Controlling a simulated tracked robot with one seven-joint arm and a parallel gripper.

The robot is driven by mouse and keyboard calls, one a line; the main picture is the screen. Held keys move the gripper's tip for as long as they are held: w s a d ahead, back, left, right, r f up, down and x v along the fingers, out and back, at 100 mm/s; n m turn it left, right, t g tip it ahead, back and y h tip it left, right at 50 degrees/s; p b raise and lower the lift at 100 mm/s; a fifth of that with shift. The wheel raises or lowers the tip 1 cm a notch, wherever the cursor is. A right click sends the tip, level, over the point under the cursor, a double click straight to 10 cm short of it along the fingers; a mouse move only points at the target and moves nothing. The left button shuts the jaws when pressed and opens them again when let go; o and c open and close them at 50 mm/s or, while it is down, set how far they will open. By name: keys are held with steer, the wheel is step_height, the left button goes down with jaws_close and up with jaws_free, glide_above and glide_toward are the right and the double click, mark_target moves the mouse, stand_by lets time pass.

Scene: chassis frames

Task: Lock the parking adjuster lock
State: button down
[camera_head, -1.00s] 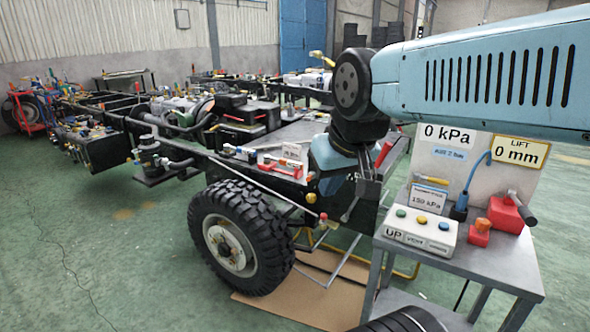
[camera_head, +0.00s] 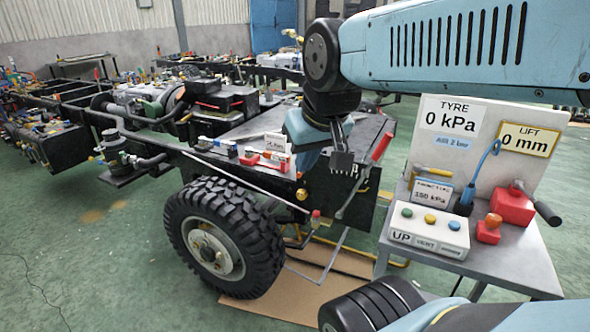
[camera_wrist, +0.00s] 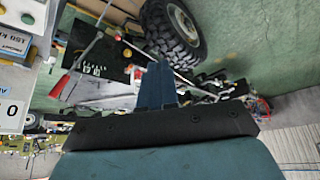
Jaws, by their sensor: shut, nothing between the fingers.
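I cannot tell for sure which part is the parking adjuster lock. A long lever with a red handle (camera_head: 381,147) stands tilted at the rear end of the black chassis; its red grip also shows in the wrist view (camera_wrist: 60,86). A small red and brass fitting (camera_head: 316,215) sits low on the chassis end, right of the tyre. A red block (camera_head: 266,162) lies on the chassis deck beside a small white label card. My gripper (camera_head: 342,161) is shut and empty, pointing down in front of the chassis end, left of the red handle. Its fingers also show in the wrist view (camera_wrist: 157,85).
A large black tyre (camera_head: 225,238) stands at the near chassis corner. A grey bench (camera_head: 515,268) on the right holds a button box (camera_head: 430,228), a red valve block (camera_head: 513,206) and a panel reading 0 kPa and 0 mm. Green floor is clear at left.

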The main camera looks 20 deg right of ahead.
steer(key=w+d+f+m, duration=0.1)
steer(key=w+d+f, duration=0.15)
steer(key=w, duration=0.55)
steer(key=w+d+f+g, duration=0.1)
steer(key=w+d+f, duration=0.15)
steer(key=w, duration=0.55)
steer(key=w+d+f+m, duration=0.15)
steer(key=w+d, duration=0.25)
steer(key=w, duration=0.4)
steer(key=w+d+f+m+t+y, duration=0.1)
steer(key=w+d+f+m, duration=0.1)
steer(key=w+d+f, duration=0.65)
steer(key=w+d+f+m+t+y, duration=0.1)
steer(key=w+d+f, duration=0.4)
steer(key=d+f, duration=0.55)
steer(key=w+a+f, duration=0.3)
steer(key=w+f, duration=0.3)
steer(key=w, duration=0.1)
steer(key=shift+a+f, duration=0.2)
steer(key=shift+f, duration=0.2)
steer(key=shift+d, duration=0.15)
